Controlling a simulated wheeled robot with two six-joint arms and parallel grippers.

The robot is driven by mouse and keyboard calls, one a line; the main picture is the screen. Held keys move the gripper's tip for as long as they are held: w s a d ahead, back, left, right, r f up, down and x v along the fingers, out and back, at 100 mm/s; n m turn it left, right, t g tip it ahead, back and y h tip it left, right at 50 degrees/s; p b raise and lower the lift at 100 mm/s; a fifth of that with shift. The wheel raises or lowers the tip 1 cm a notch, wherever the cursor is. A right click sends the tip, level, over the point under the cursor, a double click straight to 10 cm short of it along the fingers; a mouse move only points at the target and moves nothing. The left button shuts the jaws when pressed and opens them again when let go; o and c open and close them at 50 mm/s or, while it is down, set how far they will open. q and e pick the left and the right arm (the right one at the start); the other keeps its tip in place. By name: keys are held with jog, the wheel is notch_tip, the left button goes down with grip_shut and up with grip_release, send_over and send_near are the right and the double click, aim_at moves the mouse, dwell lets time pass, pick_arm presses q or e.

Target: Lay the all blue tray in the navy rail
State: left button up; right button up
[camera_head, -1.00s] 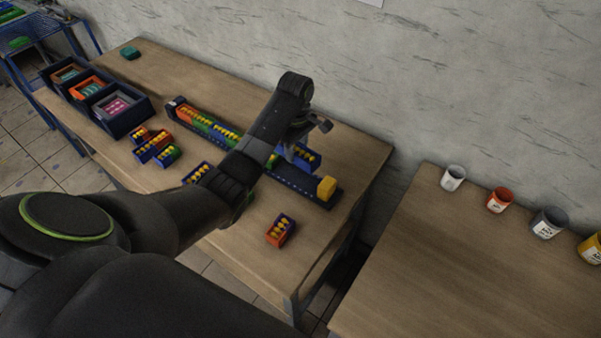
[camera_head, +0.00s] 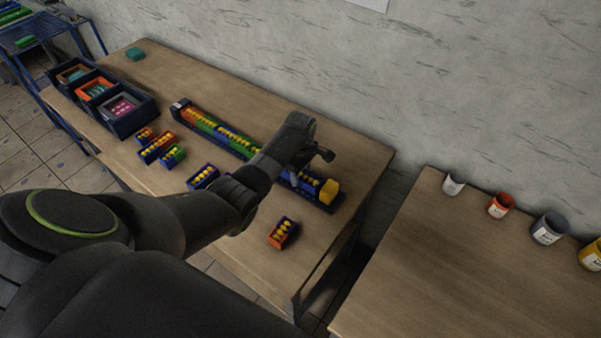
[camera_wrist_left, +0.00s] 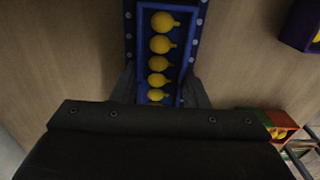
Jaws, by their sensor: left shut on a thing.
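The all blue tray (camera_wrist_left: 176,58), with several yellow balloon shapes in a row, lies between the dotted edges of the navy rail (camera_wrist_left: 201,20) in the left wrist view. In the head view the blue tray (camera_head: 309,183) is low at the rail's right part, close to the yellow block. The navy rail (camera_head: 323,204) runs diagonally across the table. My left gripper (camera_wrist_left: 160,92) is shut on the tray, a finger on each side. Its hand hides part of the rail and tray in the head view. Whether the tray rests fully on the rail floor cannot be told. My right gripper is not in view.
The yellow block (camera_head: 329,190) stands at the rail's right end. Red, green and blue trays (camera_head: 215,130) fill its left part. An orange-and-blue tray (camera_head: 283,233) and several others lie in front. A navy three-bin box (camera_head: 128,122) stands left.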

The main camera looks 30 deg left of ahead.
aim_at(301, 174)
pick_arm(q)
jog(key=shift+f, duration=0.15)
jog(key=o, duration=1.1)
jog(key=shift+r, duration=0.35)
notch_tip(301, 174, up, 12)
jog(key=shift+f+b, duration=0.15)
jog(key=shift+b, duration=0.25)
jog(key=shift+f, duration=0.1)
